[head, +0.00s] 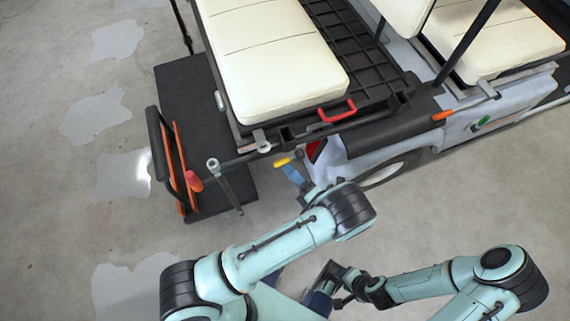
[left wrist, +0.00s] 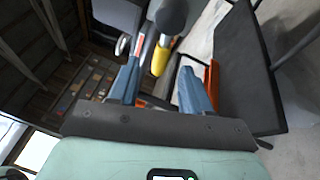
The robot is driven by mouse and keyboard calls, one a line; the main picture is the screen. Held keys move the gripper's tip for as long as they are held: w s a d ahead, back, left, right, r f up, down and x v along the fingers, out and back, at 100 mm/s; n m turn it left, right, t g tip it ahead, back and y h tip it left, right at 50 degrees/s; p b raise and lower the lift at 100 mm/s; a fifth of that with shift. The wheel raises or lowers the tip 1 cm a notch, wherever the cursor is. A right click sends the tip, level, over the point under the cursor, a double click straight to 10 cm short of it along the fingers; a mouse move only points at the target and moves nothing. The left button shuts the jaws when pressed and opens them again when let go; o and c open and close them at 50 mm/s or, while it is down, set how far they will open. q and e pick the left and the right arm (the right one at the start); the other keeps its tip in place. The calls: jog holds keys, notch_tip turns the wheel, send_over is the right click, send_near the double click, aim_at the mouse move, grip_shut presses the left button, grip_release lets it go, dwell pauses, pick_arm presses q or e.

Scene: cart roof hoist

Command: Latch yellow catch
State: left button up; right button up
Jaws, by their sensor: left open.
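The yellow catch (head: 282,161) sits at the rear of the cart, below the edge of the black rack. In the left wrist view the yellow catch (left wrist: 161,55) lies between the two blue fingertips, with a dark rounded part above it. My left gripper (head: 293,174) is open, just right of and below the catch in the head view; in the wrist view its fingers (left wrist: 160,68) stand on either side of the catch, with gaps visible. My right gripper (head: 325,283) is low in the head view, away from the cart, its fingers unclear.
A red handle (head: 338,110) and a cream seat (head: 275,60) are above the catch. An orange-and-black folded frame (head: 175,160) and a dark platform (head: 190,90) are to the left. A grey lever (head: 225,185) hangs nearby. Concrete floor is free at far left.

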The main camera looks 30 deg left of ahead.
aim_at(288, 159)
pick_arm(q)
jog(key=x, duration=0.3)
jog(key=shift+a, duration=0.2)
grip_shut()
